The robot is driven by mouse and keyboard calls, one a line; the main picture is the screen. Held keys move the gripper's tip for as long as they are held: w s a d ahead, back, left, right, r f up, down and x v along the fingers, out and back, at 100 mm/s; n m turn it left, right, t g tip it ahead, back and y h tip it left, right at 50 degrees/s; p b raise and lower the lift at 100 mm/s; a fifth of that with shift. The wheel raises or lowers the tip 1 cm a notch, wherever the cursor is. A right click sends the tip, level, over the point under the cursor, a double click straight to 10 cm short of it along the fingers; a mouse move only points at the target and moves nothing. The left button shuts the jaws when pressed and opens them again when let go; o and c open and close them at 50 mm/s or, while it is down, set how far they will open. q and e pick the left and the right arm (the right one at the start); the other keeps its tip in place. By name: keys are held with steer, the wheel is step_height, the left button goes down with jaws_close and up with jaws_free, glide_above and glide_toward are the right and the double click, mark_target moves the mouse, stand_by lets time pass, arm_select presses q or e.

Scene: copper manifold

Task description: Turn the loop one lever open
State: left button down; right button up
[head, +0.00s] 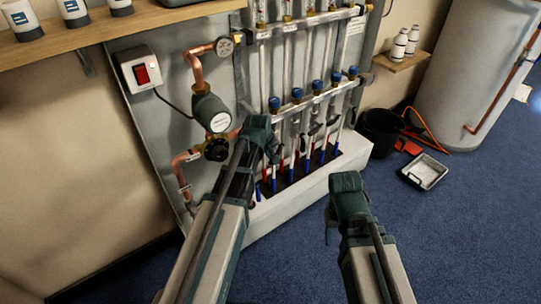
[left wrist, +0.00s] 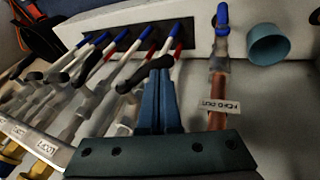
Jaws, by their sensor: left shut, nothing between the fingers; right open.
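The copper manifold has a lower metal bar (head: 300,104) with several blue caps, and black levers hang below it. In the left wrist view, a black lever (left wrist: 130,86) lies just left of my left gripper's fingertips (left wrist: 161,64). It is the lever nearest the fingers and probably loop one; its number is not readable. I cannot tell whether the fingers touch it. In the head view my left gripper (head: 270,148) is at the manifold's left end, shut and empty, and hides the lever there. My right gripper (head: 331,213) is open and empty, in front of the white box.
Red and blue pipe ends enter a white box (head: 295,203) below the levers. A pump (head: 210,112) and copper pipes stand left of the manifold. A black bucket (head: 381,128) and a tray (head: 424,172) are on the blue floor at right.

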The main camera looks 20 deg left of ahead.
arm_select(q)
steer(key=shift+s+f+t+h+b, duration=0.15)
steer(key=shift+f+t+h+b, duration=0.2)
steer(key=shift+f+b, duration=0.3)
steer(key=f+t+h+b, duration=0.1)
steer(key=b, duration=0.2)
steer(key=f+t+b, duration=0.1)
steer(key=b, duration=0.2)
steer(key=t+h+b, duration=0.1)
steer(key=t+b, duration=0.1)
steer(key=b, duration=0.1)
steer(key=shift+w+d+f+n+h, duration=0.15)
steer(key=shift+w+f+n+h, duration=0.1)
steer(key=shift+f+n+h, duration=0.15)
steer(key=shift+w+t+b, duration=0.1)
steer(key=shift+t+b, duration=0.15)
steer(key=shift+b, duration=0.05)
steer(key=shift+w+d, duration=0.1)
steer(key=shift+w, duration=0.05)
steer(key=shift+w+d+f+b, duration=0.2)
steer(key=shift+w+f+b, duration=0.05)
steer(key=shift+b, duration=0.05)
